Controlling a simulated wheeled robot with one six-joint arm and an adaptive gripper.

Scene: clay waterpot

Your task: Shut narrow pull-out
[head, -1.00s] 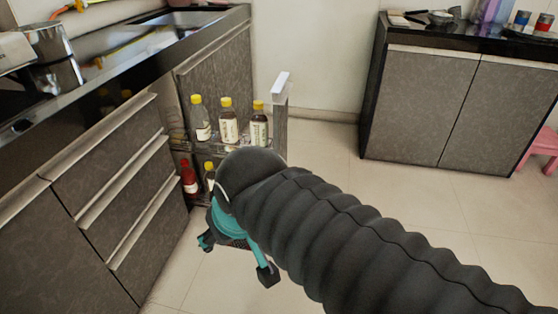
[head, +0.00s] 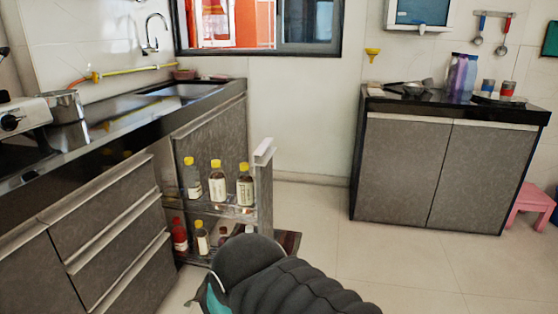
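The narrow pull-out (head: 264,190) stands open, sticking out from the left-hand cabinet row into the room. Its front panel has a pale handle along the top (head: 264,151). Its upper rack holds several yellow-capped bottles (head: 217,184). Its lower rack holds a red bottle (head: 179,235) and other bottles, partly hidden. My gripper is mostly hidden behind my dark ribbed arm at the bottom of the head view; only a bit of teal shows. It appears in front of the pull-out's lower part in the picture. I cannot tell whether it touches the pull-out.
A drawer cabinet (head: 112,225) with long handles lies left of the pull-out, under a dark counter with a pot (head: 65,107) and a sink (head: 185,91). A two-door cabinet (head: 445,170) stands at the right. A pink stool (head: 529,202) is beside it. Floor between is clear.

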